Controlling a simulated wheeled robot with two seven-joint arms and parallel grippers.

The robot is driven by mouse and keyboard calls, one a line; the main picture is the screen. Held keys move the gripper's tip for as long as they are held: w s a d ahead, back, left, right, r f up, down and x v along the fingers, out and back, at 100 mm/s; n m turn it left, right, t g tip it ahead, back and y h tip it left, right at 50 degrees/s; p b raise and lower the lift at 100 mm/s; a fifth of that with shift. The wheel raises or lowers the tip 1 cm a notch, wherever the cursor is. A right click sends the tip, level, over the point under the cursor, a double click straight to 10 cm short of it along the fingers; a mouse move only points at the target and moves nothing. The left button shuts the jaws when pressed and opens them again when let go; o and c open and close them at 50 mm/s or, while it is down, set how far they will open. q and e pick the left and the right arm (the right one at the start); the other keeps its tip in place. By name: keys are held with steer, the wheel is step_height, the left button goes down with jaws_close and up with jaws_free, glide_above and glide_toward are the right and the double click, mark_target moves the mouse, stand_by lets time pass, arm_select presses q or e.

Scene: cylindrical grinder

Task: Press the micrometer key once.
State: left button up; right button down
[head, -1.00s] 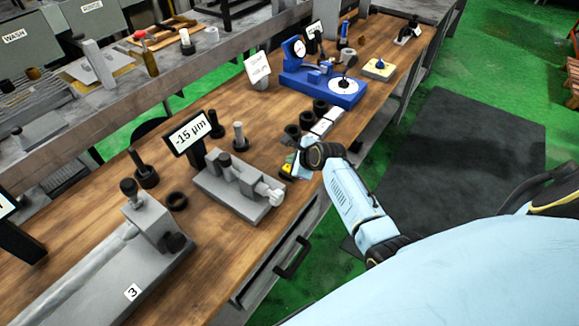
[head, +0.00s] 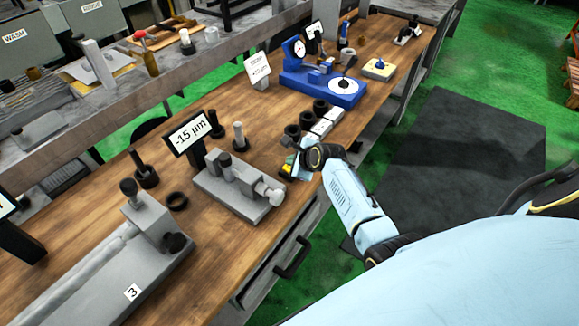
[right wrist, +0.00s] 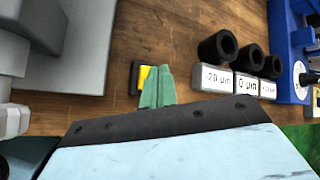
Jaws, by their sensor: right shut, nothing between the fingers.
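The micrometer key is a yellow button on a small black base. In the head view the key (head: 286,168) is at the bench's front edge, right of the grey micrometer fixture (head: 238,187). The right wrist view shows the key (right wrist: 145,74) partly hidden behind my green fingertips. My right gripper (head: 294,163) is shut and empty, its tips at or just over the key; I cannot tell whether they touch it. The fingers also show in the right wrist view (right wrist: 158,86). The display (head: 189,133) behind the fixture reads -15 µm. My left gripper is not in view.
Black rings (head: 293,131) and white labelled blocks (head: 324,122) stand just beyond the key. A blue gauge stand (head: 325,85) is farther back. A grey fixture marked 3 (head: 110,265) is at lower left.

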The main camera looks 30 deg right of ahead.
steer(key=shift+f, duration=0.75)
stand_by(0.8)
steer(key=shift+r, duration=0.1)
steer(key=shift+r+p, duration=0.85)
steer(key=shift+p, duration=0.15)
step_height(320, 180, up, 5)
steer(key=p, duration=0.5)
steer(key=shift+p, duration=0.4)
